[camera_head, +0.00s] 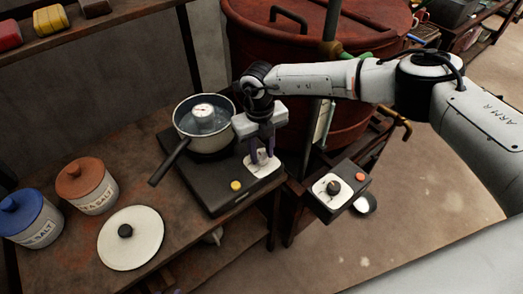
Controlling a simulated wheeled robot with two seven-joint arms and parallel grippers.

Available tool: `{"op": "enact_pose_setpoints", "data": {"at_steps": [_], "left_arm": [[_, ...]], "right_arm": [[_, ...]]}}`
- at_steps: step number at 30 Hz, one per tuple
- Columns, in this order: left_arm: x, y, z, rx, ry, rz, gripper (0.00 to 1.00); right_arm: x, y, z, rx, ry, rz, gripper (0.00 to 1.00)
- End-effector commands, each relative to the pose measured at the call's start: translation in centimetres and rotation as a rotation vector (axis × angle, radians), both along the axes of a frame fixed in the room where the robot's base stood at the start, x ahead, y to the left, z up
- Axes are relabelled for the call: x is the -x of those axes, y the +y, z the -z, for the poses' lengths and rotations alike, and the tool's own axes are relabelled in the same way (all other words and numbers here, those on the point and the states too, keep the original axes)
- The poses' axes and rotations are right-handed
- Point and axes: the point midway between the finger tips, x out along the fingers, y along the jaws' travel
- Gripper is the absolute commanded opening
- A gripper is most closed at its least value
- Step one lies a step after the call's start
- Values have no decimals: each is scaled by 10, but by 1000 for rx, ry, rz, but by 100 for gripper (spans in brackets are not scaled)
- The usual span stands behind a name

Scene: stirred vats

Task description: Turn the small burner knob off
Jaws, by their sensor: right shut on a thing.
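The small burner (213,196) is a dark flat unit on the wooden table, with a yellow button (236,186) on its front edge. A white dial plate (273,168) lies on its right part. My right gripper (262,159) points down over this plate, its dark fingers shut on the burner knob, which they mostly hide. I cannot tell the knob's setting. A pot (184,128) with a long dark handle stands on the burner and holds liquid and a round white-topped item. My left gripper is not in view.
A white lid (131,238), a blue-lidded jar (35,226) and a brown-lidded salt jar (96,192) stand at the left. A control box (350,198) with a black knob and red button is at the right. A large red-brown vat (262,60) stands behind.

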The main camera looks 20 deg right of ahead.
Motion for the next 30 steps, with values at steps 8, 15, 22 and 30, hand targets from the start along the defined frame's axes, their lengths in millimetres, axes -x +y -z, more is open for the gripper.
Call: {"op": "enact_pose_setpoints", "data": {"at_steps": [8, 15, 22, 30], "left_arm": [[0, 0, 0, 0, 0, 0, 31], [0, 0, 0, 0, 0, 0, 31], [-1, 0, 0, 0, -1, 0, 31], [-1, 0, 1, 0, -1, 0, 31]], "right_arm": [[-1, 0, -1, 0, -3, 13, 6], [-1, 0, -1, 0, -3, 13, 37], [-1, 0, 0, 0, -2, 11, 47], [-1, 0, -13, 0, -3, 9, 47]]}}
